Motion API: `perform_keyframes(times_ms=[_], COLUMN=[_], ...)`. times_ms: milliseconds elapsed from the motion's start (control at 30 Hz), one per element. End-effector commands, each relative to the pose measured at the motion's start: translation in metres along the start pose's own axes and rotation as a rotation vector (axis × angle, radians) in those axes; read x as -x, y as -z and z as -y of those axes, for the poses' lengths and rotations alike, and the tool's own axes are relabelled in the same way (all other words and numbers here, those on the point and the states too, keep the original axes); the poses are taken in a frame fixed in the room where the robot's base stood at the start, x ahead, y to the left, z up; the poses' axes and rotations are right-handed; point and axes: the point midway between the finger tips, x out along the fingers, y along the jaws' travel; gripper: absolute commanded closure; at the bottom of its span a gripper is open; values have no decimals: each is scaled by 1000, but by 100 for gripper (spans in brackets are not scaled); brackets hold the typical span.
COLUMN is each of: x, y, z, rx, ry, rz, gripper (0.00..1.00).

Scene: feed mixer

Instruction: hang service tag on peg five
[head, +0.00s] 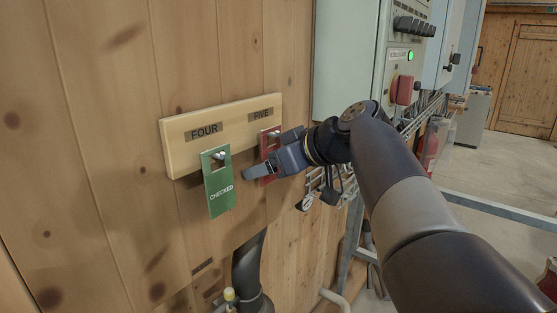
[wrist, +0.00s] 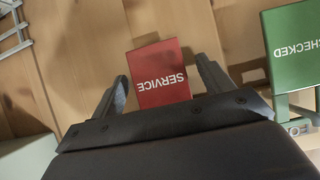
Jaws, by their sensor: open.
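The red service tag (head: 266,145) is at the peg under the FIVE label (head: 261,114) and appears to hang there, flat near the wall. In the wrist view its SERVICE lettering reads upside down on the tag (wrist: 161,72). My gripper (head: 268,158) is at the tag, with its fingers apart. In the wrist view the open fingers (wrist: 162,76) stand on either side of the tag, with gaps showing. The tag's upper end and the peg are hidden behind my gripper in the wrist view.
A green CHECKED tag (head: 219,187) hangs beside it on peg four of the wooden board (head: 185,163); it is right of my gripper in the wrist view (wrist: 292,48). Grey control cabinets (head: 345,60) stand to the right. A black pipe (head: 248,268) runs below.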

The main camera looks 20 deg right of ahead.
Motion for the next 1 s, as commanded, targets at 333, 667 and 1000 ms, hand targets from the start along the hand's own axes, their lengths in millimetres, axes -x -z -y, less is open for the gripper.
perform_keyframes(times_ms=[333, 667, 1000], x=[59, 100, 105], y=[-1, 0, 0], z=[-1, 0, 0], rx=[0, 0, 0], ry=[-8, -3, -1], rz=[-2, -2, 0], gripper=[25, 25, 25])
